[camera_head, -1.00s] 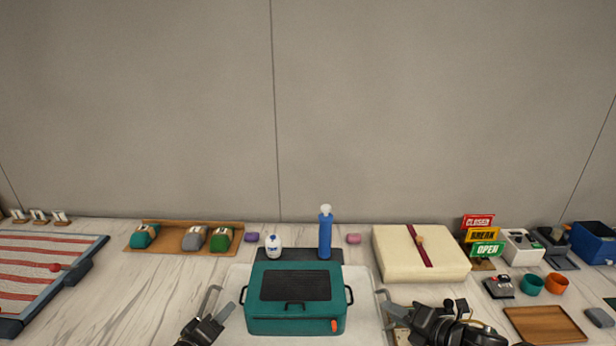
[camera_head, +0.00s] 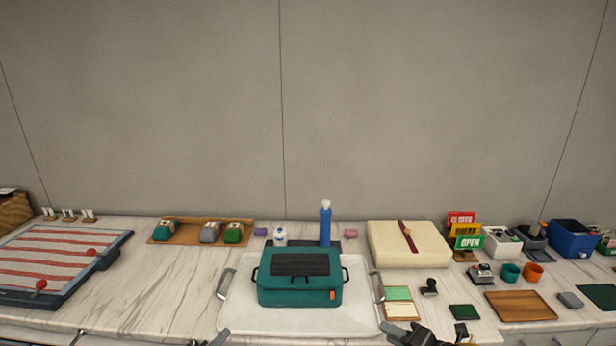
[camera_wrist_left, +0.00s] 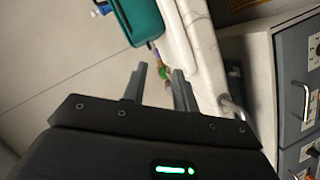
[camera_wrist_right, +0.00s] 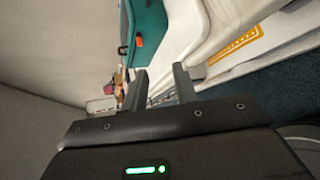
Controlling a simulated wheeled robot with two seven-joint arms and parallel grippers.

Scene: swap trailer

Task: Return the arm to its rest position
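My left gripper (camera_head: 218,338) shows only at the bottom edge of the head view, below the left metal handle (camera_head: 226,284) of a white tray (camera_head: 240,318). In the left wrist view its two fingers (camera_wrist_left: 160,85) stand apart with nothing between them. My right gripper (camera_head: 395,332) is at the bottom edge of the head view, below the tray's right handle (camera_head: 377,287). In the right wrist view its fingers (camera_wrist_right: 160,85) are also apart and empty. Most of both arms is out of the head view.
A teal case (camera_head: 300,291) sits on the white tray. A blue bottle (camera_head: 325,225) stands behind it. A cream box (camera_head: 385,250), a wooden tray (camera_head: 518,307) and cups are at the right. A striped board (camera_head: 50,265) is at the left. Bare counter (camera_head: 175,290) lies between.

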